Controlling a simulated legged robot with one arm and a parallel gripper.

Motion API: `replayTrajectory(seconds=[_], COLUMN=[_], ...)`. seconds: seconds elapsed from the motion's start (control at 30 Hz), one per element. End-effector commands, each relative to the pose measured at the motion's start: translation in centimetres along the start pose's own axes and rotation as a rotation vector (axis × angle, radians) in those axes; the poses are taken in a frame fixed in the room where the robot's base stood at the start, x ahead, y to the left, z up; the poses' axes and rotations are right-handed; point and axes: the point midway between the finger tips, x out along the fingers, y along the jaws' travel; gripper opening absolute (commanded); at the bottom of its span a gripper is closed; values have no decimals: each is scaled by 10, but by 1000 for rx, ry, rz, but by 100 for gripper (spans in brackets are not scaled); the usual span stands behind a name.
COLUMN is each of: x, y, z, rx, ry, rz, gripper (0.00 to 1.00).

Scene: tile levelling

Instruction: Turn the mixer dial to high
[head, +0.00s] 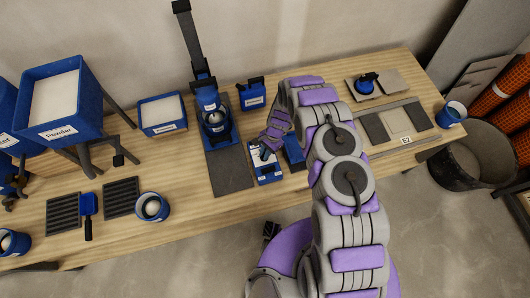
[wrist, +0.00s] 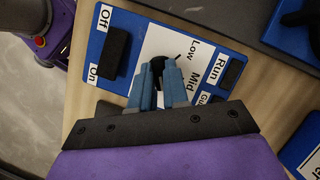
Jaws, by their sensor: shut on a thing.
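The mixer control panel (wrist: 122,22) is a blue box with a white dial face, a black off/on switch (wrist: 116,50) and a black button (wrist: 232,72) beside the "Run" label. In the wrist view my gripper (wrist: 159,72) is over the dial, its blue fingers shut on the black dial knob (wrist: 158,64). The "Low" and "Mid" labels show beside the knob. My fingers and wrist cover the rest of the dial face, so "High" is hidden. In the head view the panel (head: 266,176) lies near the table's front edge, with my gripper (head: 264,152) on it.
The mixer stand (head: 211,100) with its bowl is behind and left of the panel. A blue block (head: 293,152) sits close on the panel's right. Blue bins (head: 160,113) stand further left. Tiles (head: 398,124) lie at the right of the wooden table (head: 180,200).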

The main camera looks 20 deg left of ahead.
Motion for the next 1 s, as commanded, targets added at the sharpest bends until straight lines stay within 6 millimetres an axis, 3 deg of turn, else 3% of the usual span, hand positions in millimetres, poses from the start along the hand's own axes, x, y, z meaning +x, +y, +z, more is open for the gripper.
replayTrajectory(seconds=[0.23,0.27,0.53,0.83,1.0], x=[-6,-6,-4,-6,-26], y=[-6,-6,-3,0,-1], z=[-6,-6,-3,-1,-1], rx=[3,3,1,0,0], ry=[16,16,9,5,7], rz=[-18,-18,-10,-7,-8], gripper=[0,16,40,40,40])
